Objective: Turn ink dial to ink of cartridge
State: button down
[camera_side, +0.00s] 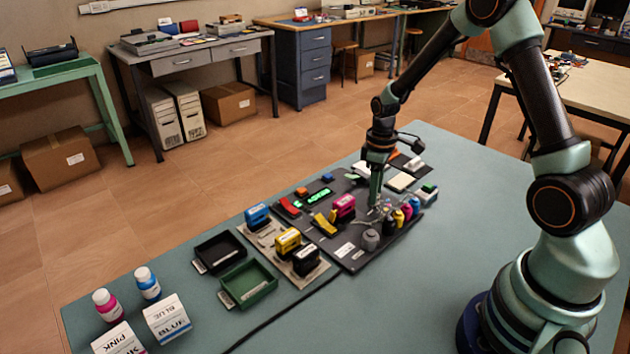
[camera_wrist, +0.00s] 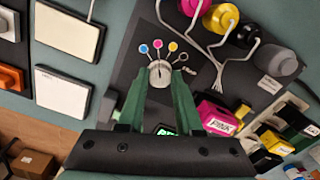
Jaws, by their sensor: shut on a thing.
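The ink dial (camera_wrist: 160,74) is a small pale round knob on the dark panel (camera_wrist: 130,75). Thin lines fan from it to several small coloured dots; its exact pointing direction is hard to make out. My gripper (camera_wrist: 160,88) is shut on the dial, one green finger on each side. In the side view my gripper (camera_side: 375,206) reaches straight down to the panel and hides the dial. A pink cartridge (camera_side: 344,205) stands on the panel left of my gripper. It also shows in the wrist view (camera_wrist: 215,118), with a label reading PINK.
Yellow (camera_side: 287,240), black (camera_side: 306,261) and blue (camera_side: 257,215) cartridges stand on a tan mat left of the panel. Small ink bottles (camera_side: 407,211) with tubes stand close right of my gripper. A black tray (camera_side: 220,252) and a green tray (camera_side: 249,285) are further left.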

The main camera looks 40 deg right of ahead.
jog(key=shift+d, duration=0.1)
jog(key=c, duration=0.6)
grip_release()
notch_tip(320, 180, up, 12)
jog(key=shift+w+r, duration=0.1)
jog(key=s+a+r+m+t, duration=0.1)
jog(key=s+a+r+t, duration=0.1)
jog(key=s+a+r, duration=0.1)
jog(key=s+a+r+m+t, duration=0.1)
jog(key=s+a+r+t, duration=0.1)
jog(key=s+a+r, duration=0.2)
jog(key=s+a+r+m+t, duration=0.1)
jog(key=s+a+r+m, duration=0.1)
jog(key=s+a+r, duration=0.2)
jog(key=shift+s+a+t, duration=0.1)
jog(key=shift+a+t, duration=0.3)
jog(key=shift+a, duration=0.5)
